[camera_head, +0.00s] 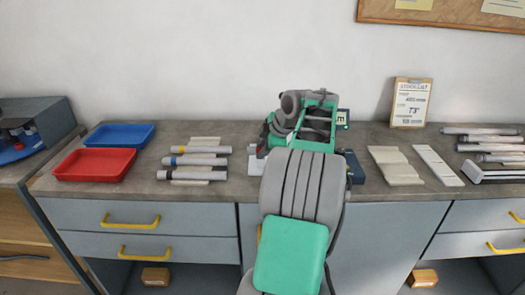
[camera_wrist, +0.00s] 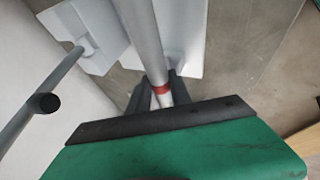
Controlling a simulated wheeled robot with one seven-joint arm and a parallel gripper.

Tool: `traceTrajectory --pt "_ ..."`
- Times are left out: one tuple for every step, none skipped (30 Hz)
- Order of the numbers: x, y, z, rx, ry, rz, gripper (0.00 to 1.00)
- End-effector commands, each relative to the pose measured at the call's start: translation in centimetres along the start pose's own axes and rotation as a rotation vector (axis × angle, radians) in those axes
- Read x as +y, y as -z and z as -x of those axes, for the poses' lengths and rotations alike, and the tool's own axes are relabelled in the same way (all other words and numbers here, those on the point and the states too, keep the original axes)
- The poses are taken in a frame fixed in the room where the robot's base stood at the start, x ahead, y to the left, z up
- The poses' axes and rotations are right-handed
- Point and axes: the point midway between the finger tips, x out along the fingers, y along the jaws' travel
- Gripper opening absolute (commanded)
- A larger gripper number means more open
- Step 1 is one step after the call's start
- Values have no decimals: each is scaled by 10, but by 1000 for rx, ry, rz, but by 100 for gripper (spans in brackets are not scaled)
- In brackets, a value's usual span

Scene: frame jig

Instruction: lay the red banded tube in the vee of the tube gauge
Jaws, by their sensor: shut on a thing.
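The red banded tube (camera_wrist: 143,38) is between the two dark fingers of my gripper (camera_wrist: 158,92) in the wrist view, with its red band (camera_wrist: 160,88) at the fingers. My gripper is shut on it. Pale grey blocks (camera_wrist: 84,38) and (camera_wrist: 186,38) lie below on both sides of the tube and look like parts of the tube gauge. Whether the tube touches them cannot be told. In the head view my arm hides the tube and most of the gauge. A pale plate (camera_head: 249,166) and a dark blue block (camera_head: 354,164) show beside my arm.
Pale blocks (camera_head: 395,165) lie to the right.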

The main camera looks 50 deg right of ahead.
Motion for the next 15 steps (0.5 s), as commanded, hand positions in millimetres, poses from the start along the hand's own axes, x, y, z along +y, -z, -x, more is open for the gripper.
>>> traceTrajectory --pt "-14 -6 -14 3 38 -18 0" --pt "-15 -6 -15 3 40 -19 0" --pt "-16 -6 -15 3 42 -20 0" --pt "-16 -7 -16 3 43 -20 0" --pt "-16 -7 -16 3 43 -20 0" --pt "-16 -7 -16 3 43 -21 0" --pt "-16 -7 -16 3 44 -21 0" --pt "-17 -7 -16 3 44 -21 0" --pt "-17 -7 -17 3 44 -21 0" --pt "-17 -7 -17 3 43 -21 26" --pt "-17 -7 -16 3 43 -21 29" --pt "-17 -7 -17 3 43 -21 32" --pt "-17 -7 -17 3 43 -21 35" --pt "-17 -8 -17 3 44 -22 37" --pt "-17 -8 -16 3 44 -21 40"
